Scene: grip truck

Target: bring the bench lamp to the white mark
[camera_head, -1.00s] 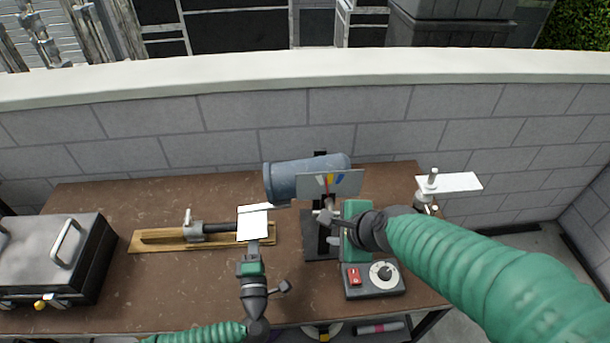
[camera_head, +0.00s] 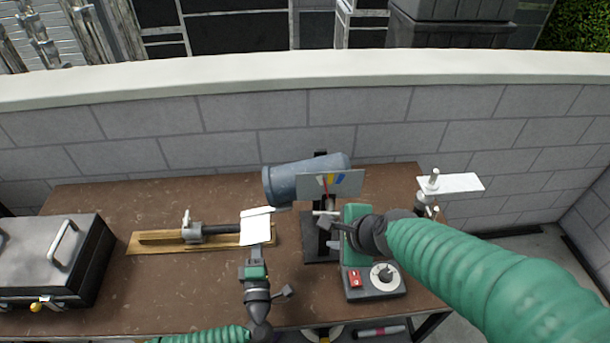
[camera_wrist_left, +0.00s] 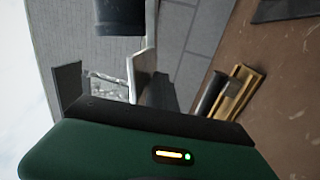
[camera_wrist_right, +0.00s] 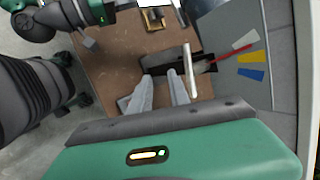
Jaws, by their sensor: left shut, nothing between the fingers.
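The bench lamp appears as a blue-grey cylinder (camera_head: 290,183) on a dark stand (camera_head: 318,245), behind a grey scale plate (camera_head: 352,184). The pointer tip appears near the border of yellow and pale. My right gripper (camera_wrist_right: 160,76) looks open and empty, just beside a pale rod handle (camera_wrist_right: 189,75) at the stand. My left gripper (camera_head: 255,250) is shut and empty over the bench, left of the lamp.
A wooden rail with clamp (camera_head: 150,243) lies left, and a black-and-silver case (camera_head: 50,262) further left. A white plate on a post (camera_head: 455,183) is at right. A block wall closes the back.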

